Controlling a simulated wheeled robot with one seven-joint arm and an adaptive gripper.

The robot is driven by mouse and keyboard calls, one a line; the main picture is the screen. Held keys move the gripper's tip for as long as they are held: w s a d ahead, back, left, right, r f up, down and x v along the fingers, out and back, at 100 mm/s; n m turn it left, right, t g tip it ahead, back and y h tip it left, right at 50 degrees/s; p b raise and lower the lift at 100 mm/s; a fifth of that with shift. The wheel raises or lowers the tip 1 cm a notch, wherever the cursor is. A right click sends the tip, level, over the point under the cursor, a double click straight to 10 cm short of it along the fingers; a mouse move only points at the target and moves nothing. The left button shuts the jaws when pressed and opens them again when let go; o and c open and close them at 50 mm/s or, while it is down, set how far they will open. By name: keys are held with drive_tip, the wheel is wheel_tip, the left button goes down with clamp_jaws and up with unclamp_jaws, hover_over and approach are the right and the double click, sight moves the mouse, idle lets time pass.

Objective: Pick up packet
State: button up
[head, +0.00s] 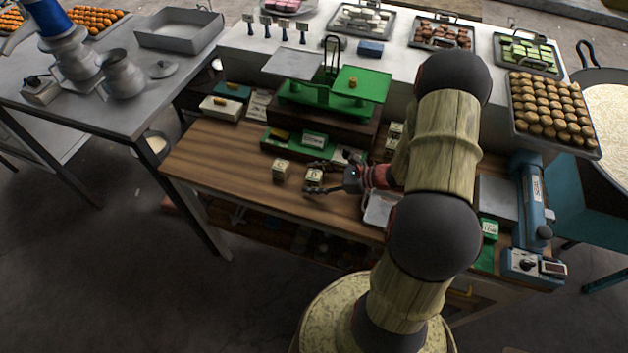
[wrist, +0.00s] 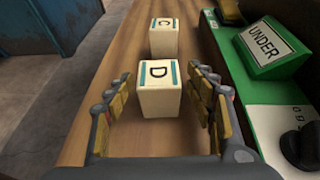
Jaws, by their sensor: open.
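A small cream packet marked D (wrist: 159,97) stands upright on the wooden counter (head: 216,152). In the wrist view it lies between the open fingers of my gripper (wrist: 162,100), toward their tips, with a gap on both sides. A second like packet marked C (wrist: 164,38) stands beyond it. In the head view the D packet (head: 314,176) is beside my gripper (head: 332,177), and the C packet (head: 281,169) stands to its left. My gripper is open and empty.
A green box labelled UNDER (wrist: 266,46) lies to the right in the wrist view. A green balance scale (head: 330,98) stands behind the packets. A blue-grey weighing machine (head: 533,215) is at the right. The counter left of the C packet is clear.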

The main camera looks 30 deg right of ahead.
drive_tip(key=c, duration=0.4)
drive_tip(key=c, duration=0.9)
